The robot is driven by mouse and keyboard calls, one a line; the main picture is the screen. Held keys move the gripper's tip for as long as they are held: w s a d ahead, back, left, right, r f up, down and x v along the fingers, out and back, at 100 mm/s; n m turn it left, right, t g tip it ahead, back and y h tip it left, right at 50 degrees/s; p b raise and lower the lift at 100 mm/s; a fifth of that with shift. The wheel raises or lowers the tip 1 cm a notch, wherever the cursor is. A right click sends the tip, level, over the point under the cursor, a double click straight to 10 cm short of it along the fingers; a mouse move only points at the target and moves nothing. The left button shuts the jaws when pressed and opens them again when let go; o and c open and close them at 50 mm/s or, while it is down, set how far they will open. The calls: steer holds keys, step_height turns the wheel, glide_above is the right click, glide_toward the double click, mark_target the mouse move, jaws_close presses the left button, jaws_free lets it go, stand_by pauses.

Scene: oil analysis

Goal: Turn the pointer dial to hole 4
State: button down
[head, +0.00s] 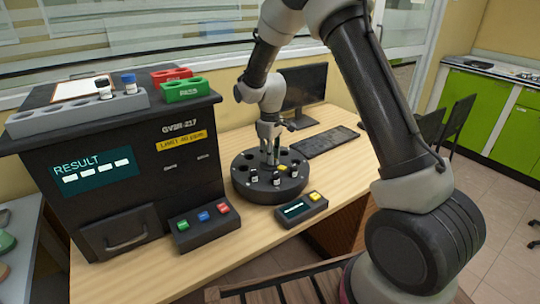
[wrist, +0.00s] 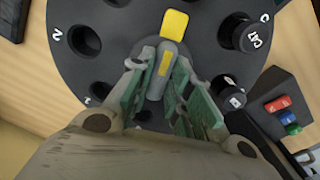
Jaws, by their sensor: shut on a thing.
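The dial is a grey handle with a yellow stripe (wrist: 163,70) at the middle of a round black carousel (head: 243,189). A yellow patch (wrist: 175,23) lies just past its upper end in the wrist view. My gripper (head: 268,137) reaches straight down over the carousel's centre. In the wrist view, its green-padded fingers (wrist: 158,80) are shut on the dial, one on each side. The carousel has several holes. An empty hole (wrist: 84,41) is at upper left, with a mark that looks like N or a sideways 2. I cannot make out hole 4's label.
A small box with a yellow button (head: 314,197) and a three-button panel (head: 205,228) stand in front. The black analyser (head: 120,170) is at left; a keyboard (head: 325,141) lies behind.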

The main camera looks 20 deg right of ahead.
stand_by(0.3)
steer(key=c, duration=1.3)
jaws_free()
step_height(320, 180, up, 12)
steer(key=shift+m, duration=0.4)
